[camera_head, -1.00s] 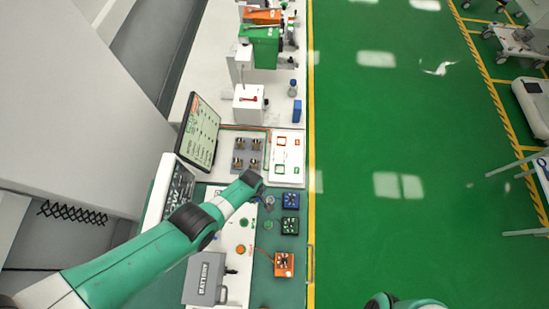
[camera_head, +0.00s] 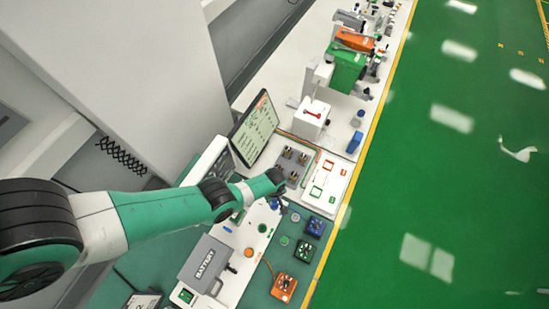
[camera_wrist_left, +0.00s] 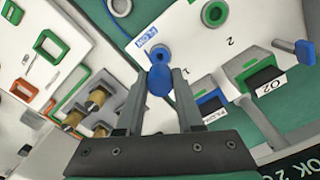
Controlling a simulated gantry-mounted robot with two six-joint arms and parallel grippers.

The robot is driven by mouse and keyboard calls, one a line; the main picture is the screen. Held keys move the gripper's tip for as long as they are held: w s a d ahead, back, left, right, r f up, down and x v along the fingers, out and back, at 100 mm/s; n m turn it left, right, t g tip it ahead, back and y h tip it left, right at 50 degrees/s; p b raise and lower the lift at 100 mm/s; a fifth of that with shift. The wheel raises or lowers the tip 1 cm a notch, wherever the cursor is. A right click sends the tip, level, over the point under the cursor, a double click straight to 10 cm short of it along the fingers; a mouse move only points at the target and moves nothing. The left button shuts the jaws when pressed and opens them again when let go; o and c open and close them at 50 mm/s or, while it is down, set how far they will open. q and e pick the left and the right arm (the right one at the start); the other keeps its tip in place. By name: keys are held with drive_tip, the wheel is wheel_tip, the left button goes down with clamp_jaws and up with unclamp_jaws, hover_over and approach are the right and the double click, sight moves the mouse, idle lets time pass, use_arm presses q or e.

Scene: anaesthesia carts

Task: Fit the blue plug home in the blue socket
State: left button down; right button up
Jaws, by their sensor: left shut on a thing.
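In the left wrist view, my left gripper (camera_wrist_left: 160,92) is shut on the blue plug (camera_wrist_left: 160,80), a rounded blue piece between its fingertips. Just beyond the plug is the blue socket (camera_wrist_left: 160,53), a blue ring with a dark centre on a white panel beside a blue-lettered label. The plug and socket nearly line up in this view; I cannot tell whether they touch. In the head view, my left gripper (camera_head: 276,203) is over the white panel near the blue box, its fingers mostly hidden by the wrist. My right gripper is out of view.
A green ring socket (camera_wrist_left: 214,13) sits beside the blue one. Blue (camera_head: 315,226), green (camera_head: 304,250) and orange (camera_head: 283,287) boxes stand along the bench edge. A grey battery case (camera_head: 207,264), a screen (camera_head: 254,128) and a grey block with brass posts (camera_head: 293,163) are close to my arm.

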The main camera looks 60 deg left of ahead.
sight(274, 203)
use_arm(q)
drive_tip(key=shift+f+b, duration=1.85)
drive_tip(key=shift+f, duration=0.35)
drive_tip(key=shift+f, duration=0.15)
drive_tip(key=shift+f+b, duration=0.3)
drive_tip(key=shift+b, duration=0.15)
drive_tip(key=shift+f+b, duration=0.65)
drive_tip(key=shift+c, duration=2.3)
unclamp_jaws()
drive_tip(key=shift+r, duration=0.1)
